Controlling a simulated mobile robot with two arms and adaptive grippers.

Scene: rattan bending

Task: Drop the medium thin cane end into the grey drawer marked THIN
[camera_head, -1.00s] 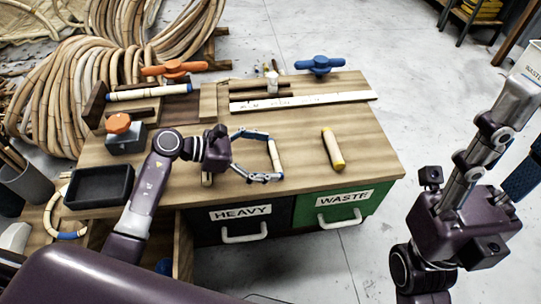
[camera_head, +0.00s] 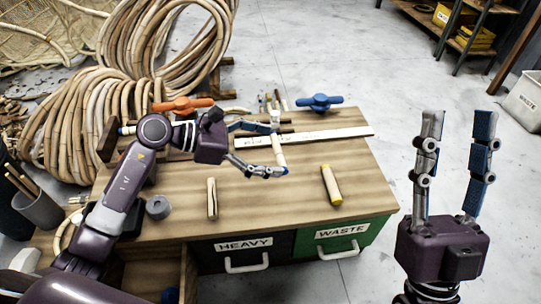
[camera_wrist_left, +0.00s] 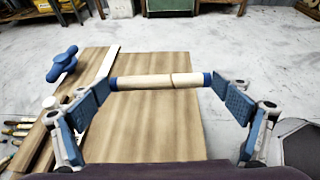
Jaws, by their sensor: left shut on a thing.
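My left gripper (camera_head: 279,146) is shut on a short pale cane piece (camera_head: 279,155) with blue ends, held across between its two fingertips. In the left wrist view the cane piece (camera_wrist_left: 160,81) spans the fingertips, above the wooden bench top. My right gripper (camera_head: 458,116) is open and empty, fingers up, off the bench's right side. No drawer marked THIN can be read. The dark drawer marked HEAVY (camera_head: 264,258) and the green drawer marked WASTE (camera_head: 348,247) are shut on the bench front. An open wooden drawer (camera_head: 147,272) shows at lower left, partly behind my left arm.
A plain cane piece (camera_head: 212,200) and a yellow-ended one (camera_head: 331,186) lie on the bench (camera_head: 290,203). A white rule (camera_head: 345,134), a blue clamp handle (camera_head: 320,101) and an orange one (camera_head: 183,105) are at the back. Cane coils (camera_head: 68,125) stand behind left.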

